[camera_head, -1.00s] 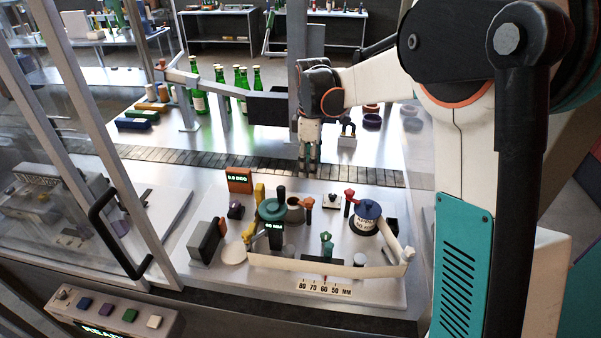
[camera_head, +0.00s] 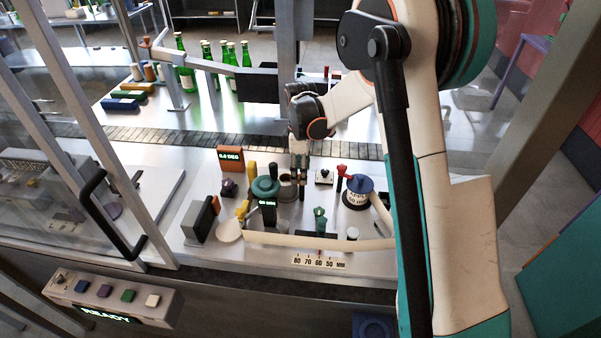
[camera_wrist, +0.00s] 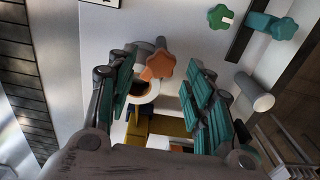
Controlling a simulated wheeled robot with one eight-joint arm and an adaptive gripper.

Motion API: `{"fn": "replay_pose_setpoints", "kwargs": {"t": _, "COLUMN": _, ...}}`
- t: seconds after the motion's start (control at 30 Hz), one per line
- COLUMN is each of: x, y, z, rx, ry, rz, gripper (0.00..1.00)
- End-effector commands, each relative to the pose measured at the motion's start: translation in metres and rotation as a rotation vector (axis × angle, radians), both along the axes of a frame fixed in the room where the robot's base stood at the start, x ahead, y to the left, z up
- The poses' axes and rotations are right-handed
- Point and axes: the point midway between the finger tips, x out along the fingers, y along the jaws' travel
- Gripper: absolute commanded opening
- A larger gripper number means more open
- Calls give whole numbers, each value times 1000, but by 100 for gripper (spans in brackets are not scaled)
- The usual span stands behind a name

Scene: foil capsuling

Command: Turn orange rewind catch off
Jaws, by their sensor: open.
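The orange rewind catch (camera_wrist: 158,66) is a lobed knob beside a grey reel with a pale rim (camera_wrist: 143,90). In the wrist view it sits between the tips of my gripper (camera_wrist: 163,72), whose teal-padded fingers are spread apart. I cannot tell how far below the tips it is, and no contact shows. In the head view my gripper (camera_head: 300,186) points down just over the reel's place and largely hides the catch there.
A green-topped post (camera_head: 265,188) stands close left of my gripper. A blue-topped spool (camera_head: 358,191) and red knobs (camera_head: 340,170) stand to the right. A pale strip (camera_head: 300,241) runs along the front, with a green knob (camera_head: 320,213) behind it. Green bottles (camera_head: 231,62) stand behind.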

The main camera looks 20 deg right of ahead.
Motion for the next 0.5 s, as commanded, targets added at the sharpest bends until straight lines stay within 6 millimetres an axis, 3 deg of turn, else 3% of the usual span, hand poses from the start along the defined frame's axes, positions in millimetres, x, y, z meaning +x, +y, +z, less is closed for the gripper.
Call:
{"fn": "replay_pose_setpoints", "kwargs": {"t": 0.13, "x": 0, "y": 0, "z": -10, "rx": 0, "ry": 0, "rz": 0, "gripper": 47}}
{"fn": "replay_pose_setpoints", "kwargs": {"t": 0.43, "x": 0, "y": 0, "z": -12, "rx": 0, "ry": 0, "rz": 0, "gripper": 47}}
{"fn": "replay_pose_setpoints", "kwargs": {"t": 0.47, "x": 0, "y": 0, "z": -12, "rx": 0, "ry": 0, "rz": 0, "gripper": 45}}
{"fn": "replay_pose_setpoints", "kwargs": {"t": 0.5, "x": 0, "y": 0, "z": -12, "rx": 0, "ry": 0, "rz": 0, "gripper": 36}}
